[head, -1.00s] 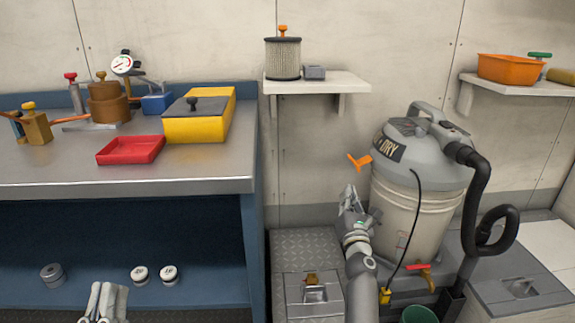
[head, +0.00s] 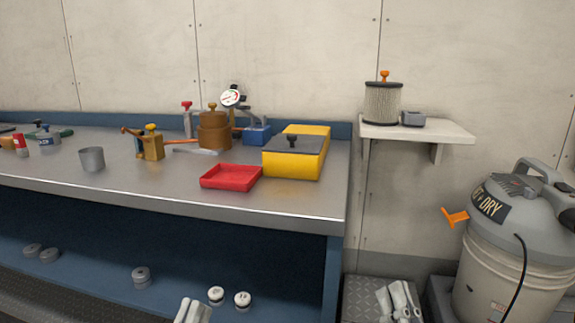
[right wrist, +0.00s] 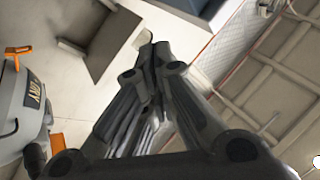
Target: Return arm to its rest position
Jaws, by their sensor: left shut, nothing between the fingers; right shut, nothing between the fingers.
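My left gripper (head: 193,312) shows at the bottom edge of the head view, shut and empty, in front of the lower shelf of the workbench. My right gripper (head: 399,302) is at the bottom right of the head view, shut and empty, in front of a grey checker-plate surface. In the right wrist view the right gripper's dark fingers (right wrist: 155,70) are together with nothing between them. Most of both arms is out of the head view.
The steel workbench (head: 120,190) holds a red tray (head: 230,178), a yellow box (head: 290,165) and a metal cup (head: 92,159). A wet/dry vacuum (head: 510,270) stands at right, below a wall shelf (head: 425,131).

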